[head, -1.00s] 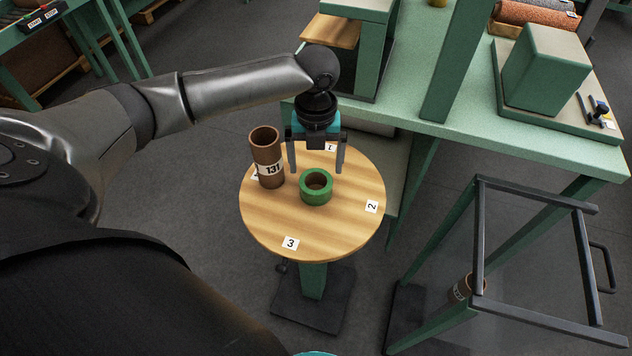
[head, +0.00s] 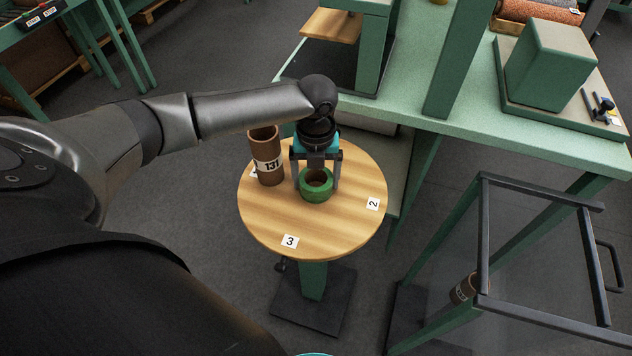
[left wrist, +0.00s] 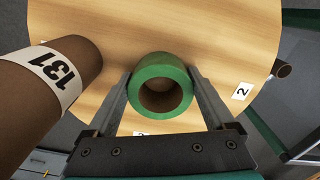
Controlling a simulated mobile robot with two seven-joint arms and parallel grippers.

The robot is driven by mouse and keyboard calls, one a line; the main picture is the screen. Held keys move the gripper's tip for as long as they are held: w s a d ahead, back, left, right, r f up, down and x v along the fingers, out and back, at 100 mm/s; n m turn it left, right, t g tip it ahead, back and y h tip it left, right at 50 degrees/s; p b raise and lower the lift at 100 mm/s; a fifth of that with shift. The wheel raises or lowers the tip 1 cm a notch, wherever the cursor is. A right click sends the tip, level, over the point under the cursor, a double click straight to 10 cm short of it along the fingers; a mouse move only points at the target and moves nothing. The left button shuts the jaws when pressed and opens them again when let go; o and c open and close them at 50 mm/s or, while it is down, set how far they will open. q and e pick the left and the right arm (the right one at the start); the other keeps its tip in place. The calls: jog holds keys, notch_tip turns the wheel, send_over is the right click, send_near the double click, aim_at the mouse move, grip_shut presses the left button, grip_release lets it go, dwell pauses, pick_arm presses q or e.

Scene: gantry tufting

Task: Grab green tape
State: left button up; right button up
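The green tape (head: 316,192) is a roll with a brown core, lying flat on the round wooden table (head: 330,233). In the left wrist view the green tape (left wrist: 161,67) lies between the two fingertips of my left gripper (left wrist: 160,78). In the head view my left gripper (head: 316,180) reaches down over the roll, one finger on each side. The fingers stand apart at about the roll's width; I cannot tell whether they touch it. My right gripper is not in view.
A brown cardboard tube (head: 267,157) marked 131 stands close to the left of the gripper. The table bears number labels, such as 2 (head: 373,204) and 3 (head: 290,241). A green bench (head: 455,95) stands behind, and a framed clear panel (head: 540,250) is at the right.

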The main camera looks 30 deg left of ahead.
pick_arm(q)
jog(key=c, duration=0.8)
